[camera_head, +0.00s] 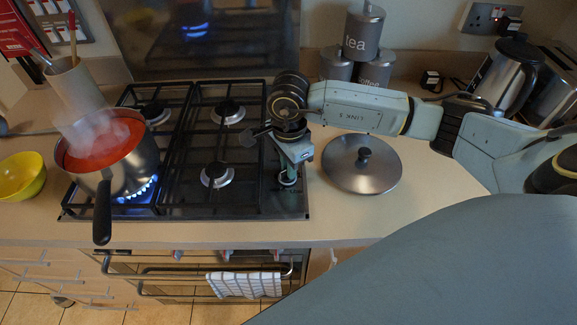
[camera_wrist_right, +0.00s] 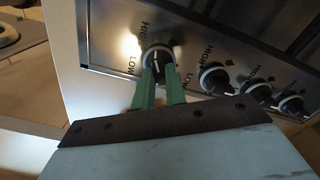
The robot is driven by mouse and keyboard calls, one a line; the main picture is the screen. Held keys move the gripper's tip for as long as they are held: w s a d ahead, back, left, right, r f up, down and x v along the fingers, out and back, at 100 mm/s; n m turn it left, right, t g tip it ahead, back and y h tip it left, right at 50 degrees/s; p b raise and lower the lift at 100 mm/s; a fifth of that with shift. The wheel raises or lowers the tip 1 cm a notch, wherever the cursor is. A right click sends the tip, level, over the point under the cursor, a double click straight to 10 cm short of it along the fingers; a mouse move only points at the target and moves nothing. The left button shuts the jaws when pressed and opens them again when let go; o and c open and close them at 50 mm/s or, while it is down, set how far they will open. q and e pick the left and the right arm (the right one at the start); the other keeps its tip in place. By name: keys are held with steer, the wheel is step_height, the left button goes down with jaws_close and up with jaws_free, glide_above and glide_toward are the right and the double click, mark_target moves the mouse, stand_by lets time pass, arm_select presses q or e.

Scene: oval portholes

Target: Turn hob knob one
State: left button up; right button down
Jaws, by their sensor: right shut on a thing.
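My right gripper (camera_head: 288,178) reaches down at the right edge of the gas hob (camera_head: 300,205). In the right wrist view, its two green fingers (camera_wrist_right: 158,85) are shut on a dark hob knob (camera_wrist_right: 157,58) with a pale ring, the end knob of a row. HIGH and LOW marks are printed beside it. The fingers hide part of the knob. In the head view the knobs are too small or hidden to make out. My left gripper is in neither view.
More knobs (camera_wrist_right: 214,77) sit close beside the held one. A steaming red pot (camera_head: 115,165) stands over a blue flame at the hob's left, its handle jutting forward. A lid (camera_head: 350,175) lies on the worktop to the right. A yellow bowl (camera_head: 20,180) is far left.

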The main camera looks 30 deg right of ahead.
steer(key=m+b, duration=0.1)
steer(key=m, duration=0.5)
steer(key=shift+s+b, duration=0.1)
steer(key=shift+b, duration=0.2)
steer(key=m, duration=0.5)
steer(key=shift+a+m+b, duration=0.1)
steer(key=shift+m+b, duration=0.25)
steer(key=shift+m, duration=0.05)
steer(key=m, duration=0.3)
steer(key=shift+s+m, duration=0.1)
steer(key=shift+m, duration=0.2)
steer(key=m, duration=0.2)
steer(key=shift+a+m, duration=0.1)
steer(key=shift+m, duration=0.3)
steer(key=m, duration=0.5)
steer(key=shift+a+m+p, duration=0.1)
steer(key=shift+m+p, duration=0.2)
steer(key=shift+p, duration=0.1)
steer(key=shift+m, duration=0.3)
steer(key=c, duration=1.4)
jaws_free()
steer(key=shift+c, duration=0.2)
